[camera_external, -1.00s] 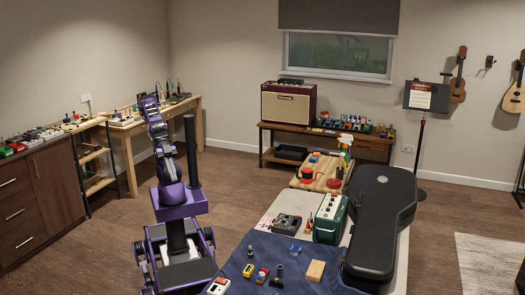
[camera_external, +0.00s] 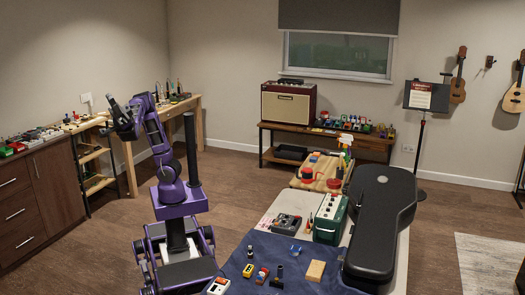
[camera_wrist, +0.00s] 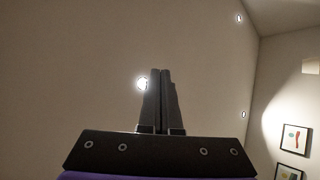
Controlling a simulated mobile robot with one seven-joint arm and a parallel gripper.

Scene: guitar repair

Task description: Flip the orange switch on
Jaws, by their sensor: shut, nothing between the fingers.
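I cannot make out an orange switch for certain in either view; the small devices in the external view are too small to tell. My gripper (camera_external: 112,106) is raised at the upper left, at the end of my purple arm, above the floor near the left-hand wall benches. In the wrist view my gripper's two dark fingers (camera_wrist: 161,72) are together and empty. They point at a plain, pale surface with bright round lights, and no workpiece is near them.
A cloth-covered worktable (camera_external: 247,284) with small tools and devices stands at front right. A black guitar case (camera_external: 380,225) and a green box (camera_external: 329,219) lie on it. A dark cabinet (camera_external: 38,195) with small devices on top stands left. The floor behind the arm is clear.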

